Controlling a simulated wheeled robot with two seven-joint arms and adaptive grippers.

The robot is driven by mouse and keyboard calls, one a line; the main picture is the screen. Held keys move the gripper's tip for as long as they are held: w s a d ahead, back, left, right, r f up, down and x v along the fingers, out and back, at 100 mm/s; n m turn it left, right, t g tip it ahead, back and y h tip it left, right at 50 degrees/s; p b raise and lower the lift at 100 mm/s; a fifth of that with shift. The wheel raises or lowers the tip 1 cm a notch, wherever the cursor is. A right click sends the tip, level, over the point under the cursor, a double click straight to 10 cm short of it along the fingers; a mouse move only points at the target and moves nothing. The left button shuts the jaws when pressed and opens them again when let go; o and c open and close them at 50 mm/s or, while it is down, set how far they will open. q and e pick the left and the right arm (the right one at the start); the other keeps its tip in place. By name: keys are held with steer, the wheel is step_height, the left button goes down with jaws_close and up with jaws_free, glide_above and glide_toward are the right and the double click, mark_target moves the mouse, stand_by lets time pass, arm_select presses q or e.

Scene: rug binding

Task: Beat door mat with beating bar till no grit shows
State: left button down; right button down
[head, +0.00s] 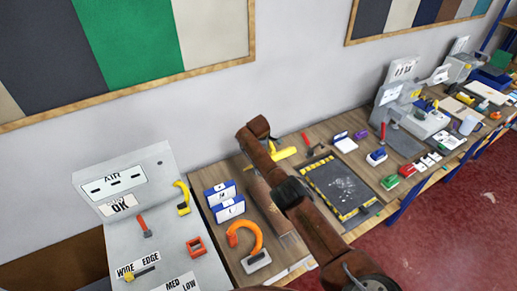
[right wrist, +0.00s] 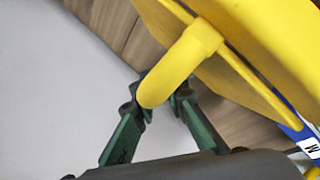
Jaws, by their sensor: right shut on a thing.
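The dark door mat (head: 335,178) lies flat on the wooden bench in a frame with yellow-and-black striped edging. Pale grit shows over its middle and lower part. My right gripper (right wrist: 162,98) has green fingers and is shut on the rounded yellow handle of the beating bar (right wrist: 192,52) in the right wrist view. The bar's wide yellow part fills the upper right there. In the head view a yellow piece (head: 287,153), likely the bar, shows beyond my brown right arm, left of the mat's far end. The arm hides the gripper there. My left gripper is not in view.
A grey machine (head: 195,255) stands left, with labelled blue boxes (head: 228,210) and an orange curved tool (head: 258,235) beside it. Small blue, green and red items and another grey machine (head: 425,120) stand right of the mat. The wall is close behind the bench.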

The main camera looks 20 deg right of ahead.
steer(key=shift+w+r, duration=0.4)
steer(key=c, duration=2.3)
jaws_free()
steer(key=shift+w, duration=0.1)
steer(key=shift+o, duration=0.5)
steer(key=shift+f, duration=0.2)
steer(key=shift+s+a+r, duration=0.35)
steer(key=shift+a+r, duration=0.05)
steer(key=shift+r, duration=0.2)
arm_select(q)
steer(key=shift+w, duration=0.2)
arm_select(e)
steer(key=v, duration=1)
steer(key=shift+r, duration=0.25)
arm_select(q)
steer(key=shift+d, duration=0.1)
